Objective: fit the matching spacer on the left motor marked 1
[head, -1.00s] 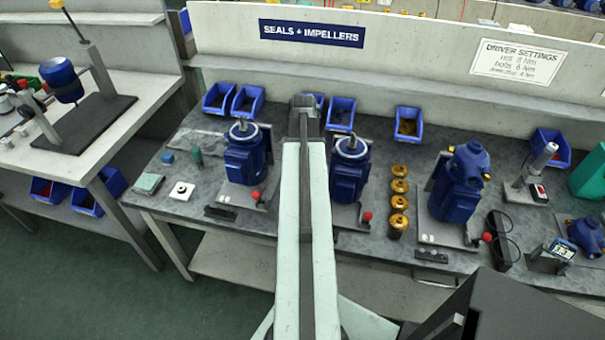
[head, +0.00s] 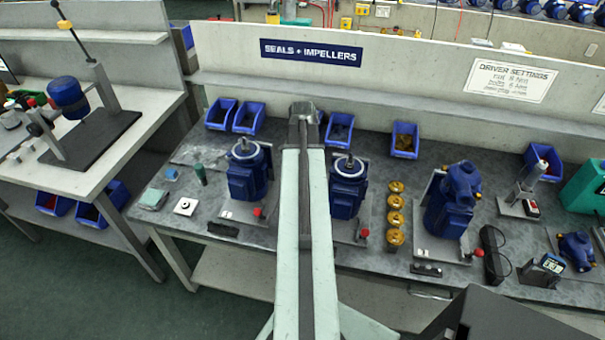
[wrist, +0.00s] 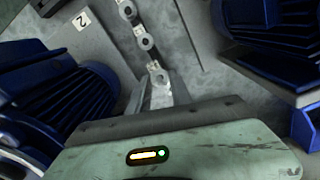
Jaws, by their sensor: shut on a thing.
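The left motor (head: 248,175) is blue with a pale ring and shaft on top; its number is not readable. A second blue motor (head: 347,187) stands to its right. My arm's end covers the bench between them, and my gripper is hidden behind it in the head view. In the wrist view my gripper (wrist: 165,90) is shut, apparently on a small grey ring-shaped spacer (wrist: 160,76) with a pale tag. Other grey spacers (wrist: 147,43) lie in a row beyond it.
Several brass parts (head: 395,215) stand in a row right of the second motor. A third motor (head: 453,200) and a scanner-like device (head: 550,265) are further right. Blue bins (head: 405,140) line the back.

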